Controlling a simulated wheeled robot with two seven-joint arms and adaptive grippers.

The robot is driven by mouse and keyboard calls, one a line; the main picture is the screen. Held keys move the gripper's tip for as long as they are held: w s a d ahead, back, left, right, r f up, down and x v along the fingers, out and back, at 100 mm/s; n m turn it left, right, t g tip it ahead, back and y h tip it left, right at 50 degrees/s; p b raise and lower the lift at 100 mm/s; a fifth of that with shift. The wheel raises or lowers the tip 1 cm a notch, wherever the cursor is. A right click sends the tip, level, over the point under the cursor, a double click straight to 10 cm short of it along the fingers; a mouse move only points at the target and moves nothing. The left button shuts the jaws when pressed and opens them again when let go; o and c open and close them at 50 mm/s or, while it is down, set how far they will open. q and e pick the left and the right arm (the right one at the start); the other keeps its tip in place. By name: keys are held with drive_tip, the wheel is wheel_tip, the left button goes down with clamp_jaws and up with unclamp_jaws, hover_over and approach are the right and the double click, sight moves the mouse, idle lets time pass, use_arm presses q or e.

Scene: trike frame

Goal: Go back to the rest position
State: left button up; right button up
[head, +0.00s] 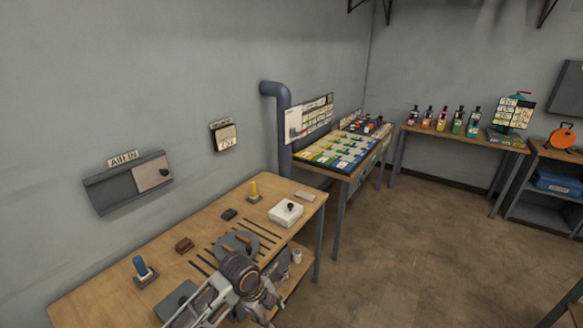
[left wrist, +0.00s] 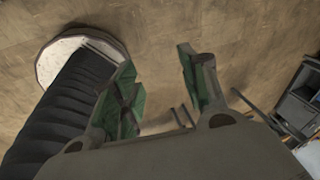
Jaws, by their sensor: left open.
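My left gripper (left wrist: 156,62) shows in the left wrist view with its two green-padded fingers apart. Nothing is between them, and bare floor lies beyond. In the head view an arm of mine (head: 240,275) reaches in at the bottom, in front of the near workbench; its fingers cannot be made out there. My right gripper is not in view.
The near workbench (head: 88,298) bears a blue-topped peg (head: 140,267), a yellow peg (head: 253,191) and a white box (head: 286,212). A table with a coloured board (head: 341,150) and one with bottles (head: 457,122) stand behind. Open floor (head: 410,240) lies right.

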use_arm(q)
drive_tip(key=s+a+n+t+y, duration=0.2)
drive_tip(key=s+a+n+y, duration=0.1)
drive_tip(key=s+a+n, duration=1.6)
wheel_tip(320, 180, down, 33)
drive_tip(key=w+d+n+g, duration=0.1)
drive_tip(key=d+n, duration=0.1)
drive_tip(key=d, duration=0.1)
drive_tip(key=s+a+f, duration=0.2)
drive_tip(key=s+f, duration=0.8)
drive_tip(key=s, duration=0.1)
drive_tip(key=s+a+f+g, duration=0.1)
drive_tip(key=s+a+f, duration=0.1)
drive_tip(key=s+f, duration=0.8)
drive_tip(key=shift+s+g, duration=0.3)
drive_tip(key=shift+s, duration=0.25)
